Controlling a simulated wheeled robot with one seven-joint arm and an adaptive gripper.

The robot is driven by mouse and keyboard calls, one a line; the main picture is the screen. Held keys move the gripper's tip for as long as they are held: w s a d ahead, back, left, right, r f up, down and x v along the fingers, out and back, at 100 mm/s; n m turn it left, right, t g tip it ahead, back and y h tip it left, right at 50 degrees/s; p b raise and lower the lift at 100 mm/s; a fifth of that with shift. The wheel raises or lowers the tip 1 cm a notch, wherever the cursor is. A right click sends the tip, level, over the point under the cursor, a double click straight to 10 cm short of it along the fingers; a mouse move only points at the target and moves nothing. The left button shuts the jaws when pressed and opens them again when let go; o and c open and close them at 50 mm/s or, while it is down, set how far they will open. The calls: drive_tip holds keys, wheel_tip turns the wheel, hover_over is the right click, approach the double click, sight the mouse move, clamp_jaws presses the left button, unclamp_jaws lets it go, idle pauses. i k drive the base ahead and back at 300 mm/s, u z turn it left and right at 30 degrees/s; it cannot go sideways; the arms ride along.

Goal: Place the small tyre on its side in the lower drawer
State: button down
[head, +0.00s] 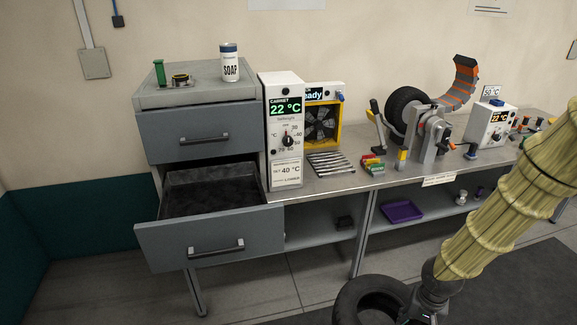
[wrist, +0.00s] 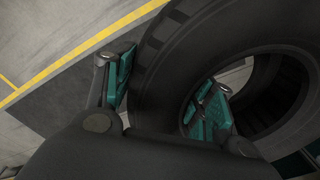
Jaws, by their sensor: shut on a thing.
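The small tyre (head: 352,303) is a black tyre at the bottom of the head view, in front of the bench and partly cut off by the frame. My gripper (head: 420,306) is at its right side. In the wrist view my gripper (wrist: 165,105) has its teal-padded fingers on either side of the wall of the tyre (wrist: 190,50), one finger inside the hole. The lower drawer (head: 210,238) is pulled open at the left of the head view and looks empty inside.
The upper drawer (head: 200,136) above it is shut. A cabinet controller (head: 284,130) stands right of the drawers. The bench (head: 340,185) holds a clamp with another tyre (head: 405,108). A purple tray (head: 402,210) is on the lower shelf. Floor before the open drawer is clear.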

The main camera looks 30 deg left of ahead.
sight(207, 204)
drive_tip(key=u, duration=1.95)
